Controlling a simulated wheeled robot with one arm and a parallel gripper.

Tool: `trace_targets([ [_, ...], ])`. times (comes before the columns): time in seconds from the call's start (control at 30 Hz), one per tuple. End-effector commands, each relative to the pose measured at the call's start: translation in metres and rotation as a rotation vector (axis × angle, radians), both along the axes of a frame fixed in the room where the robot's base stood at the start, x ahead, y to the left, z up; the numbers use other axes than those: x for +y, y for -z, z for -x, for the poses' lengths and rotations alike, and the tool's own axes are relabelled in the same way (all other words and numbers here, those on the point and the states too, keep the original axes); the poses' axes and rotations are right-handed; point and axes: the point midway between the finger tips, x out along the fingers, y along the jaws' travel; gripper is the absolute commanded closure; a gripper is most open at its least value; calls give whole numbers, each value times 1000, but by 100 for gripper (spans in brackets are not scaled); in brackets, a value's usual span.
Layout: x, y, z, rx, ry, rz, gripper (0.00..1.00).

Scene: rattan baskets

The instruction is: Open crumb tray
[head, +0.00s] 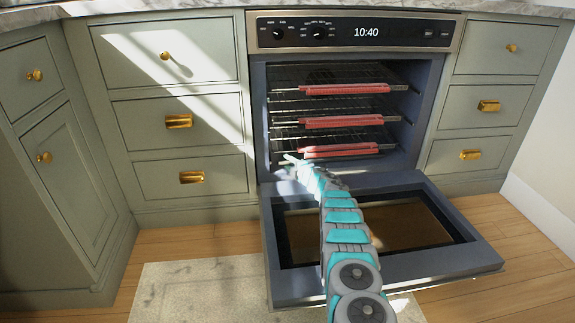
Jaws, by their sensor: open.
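The oven (350,34) stands with its door (385,285) folded down and open. My gripper (289,158) is open at the left of the oven's mouth, close to the lowest rack. My arm (345,225) reaches over the open door to it. The gripper is small in the picture, and I cannot tell whether it touches anything. No crumb tray can be made out. The oven floor is partly hidden behind my arm and in shade.
Three wire racks with red front strips, the top one (345,89), the middle one (342,122) and the lowest one (340,151), span the oven. Green drawers (165,110) flank it. A pale rug (200,290) lies in front on the wooden floor.

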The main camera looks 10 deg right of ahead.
Motion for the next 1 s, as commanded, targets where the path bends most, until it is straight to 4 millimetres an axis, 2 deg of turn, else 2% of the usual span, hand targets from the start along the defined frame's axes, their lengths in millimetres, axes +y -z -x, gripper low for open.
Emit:
trace_targets([
  [0.53,4,0,-5,-3,1,-4,55],
  [0.9,4,0,-5,-3,1,-3,97],
  [0.93,4,0,-5,-3,1,-3,100],
  [1.0,4,0,-5,-3,1,-3,100],
])
